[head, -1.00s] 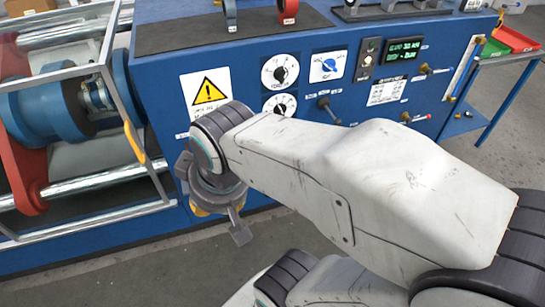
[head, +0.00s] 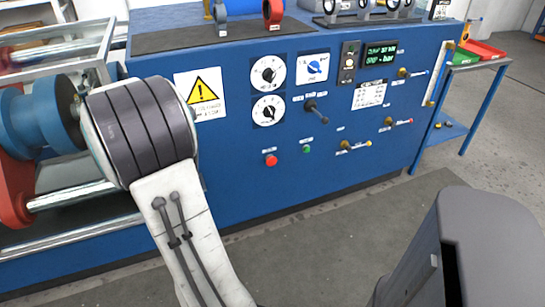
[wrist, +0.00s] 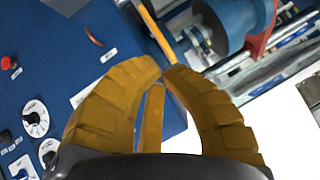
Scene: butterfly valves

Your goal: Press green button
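The small green button (head: 307,149) is on the lower part of the blue machine's front panel in the head view, just right of the red button (head: 270,160). I cannot make the green button out in the wrist view, where the red button (wrist: 8,62) is at the left edge. My gripper (wrist: 163,70) shows only in the wrist view; its yellow fingers curve together and their tips meet, with nothing held. It points at the panel's edge and the roller frame, away from the buttons. In the head view my arm hides it.
Two white dials (head: 268,72), a blue selector (head: 313,68), a black lever (head: 316,110) and several brass valves (head: 389,122) are around the buttons. The roller frame (head: 75,197) is left of the panel. Floor (head: 300,240) before the panel is clear.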

